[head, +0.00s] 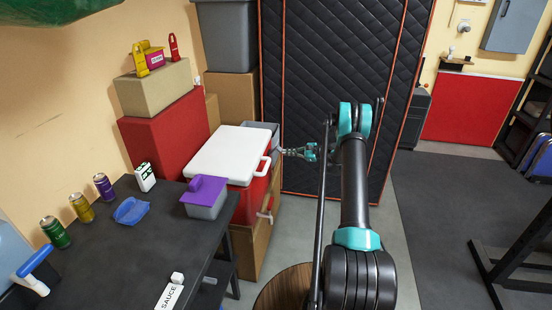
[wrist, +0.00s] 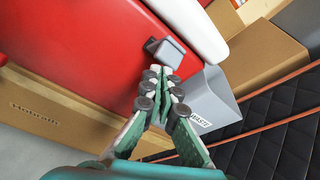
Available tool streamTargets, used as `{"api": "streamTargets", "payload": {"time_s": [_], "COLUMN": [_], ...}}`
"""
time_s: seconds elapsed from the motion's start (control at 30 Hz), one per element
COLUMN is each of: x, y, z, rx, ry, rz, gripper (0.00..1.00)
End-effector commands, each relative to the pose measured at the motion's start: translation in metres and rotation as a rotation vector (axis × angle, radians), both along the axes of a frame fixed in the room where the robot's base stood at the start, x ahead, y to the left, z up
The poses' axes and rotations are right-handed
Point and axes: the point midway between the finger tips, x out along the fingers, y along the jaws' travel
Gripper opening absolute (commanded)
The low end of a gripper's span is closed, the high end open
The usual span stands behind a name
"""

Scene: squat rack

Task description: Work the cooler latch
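The cooler (head: 233,155) has a red body and a white lid, and sits on a cardboard box left of my arm. A white handle (head: 264,166) shows on its near right side. In the wrist view the red cooler wall (wrist: 80,40) fills the upper left, with the white lid (wrist: 193,28) along its edge. A small grey latch (wrist: 170,52) sticks out just below the lid. My gripper (wrist: 161,76) has its fingertips together, empty, just short of the latch. In the head view my gripper (head: 287,151) is right of the cooler; the latch is hidden there.
A grey bin (wrist: 212,100) stands close to the right of my fingertips. A cardboard box (wrist: 60,122) lies under the cooler. A black quilted pad (head: 325,90) stands behind. A dark table (head: 115,235) with cans and a purple-lidded box (head: 205,197) is at left.

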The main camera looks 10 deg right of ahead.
Motion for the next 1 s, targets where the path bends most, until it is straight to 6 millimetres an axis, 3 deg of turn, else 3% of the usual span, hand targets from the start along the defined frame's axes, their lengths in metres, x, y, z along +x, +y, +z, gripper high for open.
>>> {"api": "streamTargets", "payload": {"time_s": [1.0], "x": [-0.001], "y": [-0.004], "z": [-0.008], "rx": [0.000], "ry": [0.000], "rz": [-0.001], "gripper": [0.00]}}
